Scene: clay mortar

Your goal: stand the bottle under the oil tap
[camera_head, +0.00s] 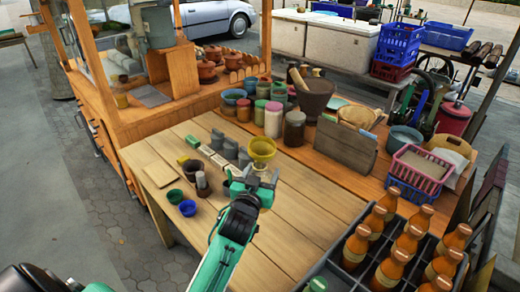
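My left gripper (252,178) is over the wooden table, its fingers spread apart with nothing seen between them. A green-topped item (318,285) is at the crate's left, partly cut off by the frame. I cannot clearly make out an oil tap; a grey tank-like device (152,25) stands on a wooden block at the back left. My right gripper is out of view.
A yellow bowl or funnel (262,149) is just beyond my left gripper. Small cups (188,208), grey pieces, jars (294,128) and a mortar (315,97) stand around it. A pink basket (418,172) is on the right. The table's front (290,235) is clear.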

